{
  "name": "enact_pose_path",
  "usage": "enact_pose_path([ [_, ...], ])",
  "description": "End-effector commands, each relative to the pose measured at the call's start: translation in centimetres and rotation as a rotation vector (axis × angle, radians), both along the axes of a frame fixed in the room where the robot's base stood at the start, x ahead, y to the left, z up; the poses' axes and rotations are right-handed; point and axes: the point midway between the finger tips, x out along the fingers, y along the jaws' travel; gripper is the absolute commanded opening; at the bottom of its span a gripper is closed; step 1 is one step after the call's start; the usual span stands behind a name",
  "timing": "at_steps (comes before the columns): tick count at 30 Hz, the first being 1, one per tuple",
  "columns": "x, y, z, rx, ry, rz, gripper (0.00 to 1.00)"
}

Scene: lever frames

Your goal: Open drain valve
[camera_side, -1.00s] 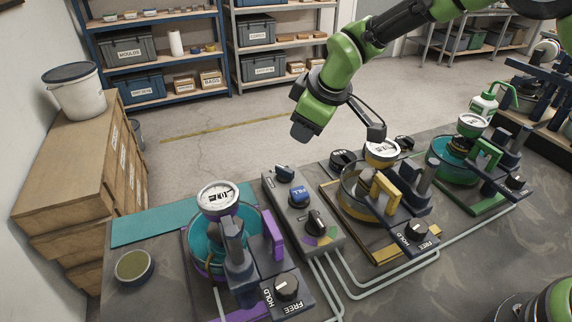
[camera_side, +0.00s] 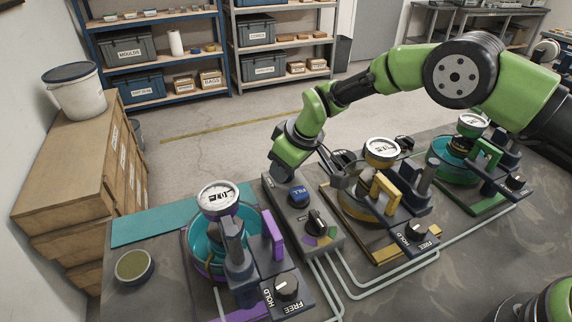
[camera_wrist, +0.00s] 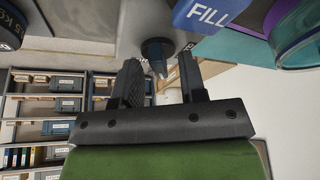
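A grey control box (camera_side: 300,222) stands between the purple and yellow stations. It carries a blue FILL button (camera_side: 298,196) and a dark selector knob (camera_side: 316,222) over coloured marks. My gripper (camera_side: 281,172) is low over the back end of this box and hides the small dark knob there in the side view. In the wrist view my gripper (camera_wrist: 163,72) is open, with its two dark fingers apart. That dark round knob (camera_wrist: 157,51) shows in the gap near the fingertips. I cannot tell whether they touch it. The blue FILL block (camera_wrist: 208,15) is close to the right finger.
The purple station (camera_side: 273,237) with a teal bowl and gauge (camera_side: 218,197) stands left of the box. The yellow station (camera_side: 386,194) stands close on the right, beside my wrist. A green station (camera_side: 487,157) is farther right. Grey pipes (camera_side: 345,284) run along the front.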

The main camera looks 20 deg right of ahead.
Motion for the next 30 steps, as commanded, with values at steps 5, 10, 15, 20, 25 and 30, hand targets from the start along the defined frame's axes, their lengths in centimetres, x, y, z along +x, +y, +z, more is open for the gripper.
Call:
enact_pose_path([
  [5, 0.09, 0.06, -0.24, 0.000, -0.001, 0.001, 0.38],
  [10, 0.09, 0.04, -0.22, 0.000, -0.001, 0.000, 0.31],
  [15, 0.09, 0.04, -0.21, -0.001, -0.001, 0.001, 0.00],
  [20, 0.07, 0.04, -0.24, -0.001, -0.001, -0.003, 0.00],
  [25, 0.03, 0.08, -0.29, -0.003, 0.002, -0.071, 0.00],
  [30, 0.00, 0.14, -0.33, -0.003, 0.002, -0.194, 0.00],
])
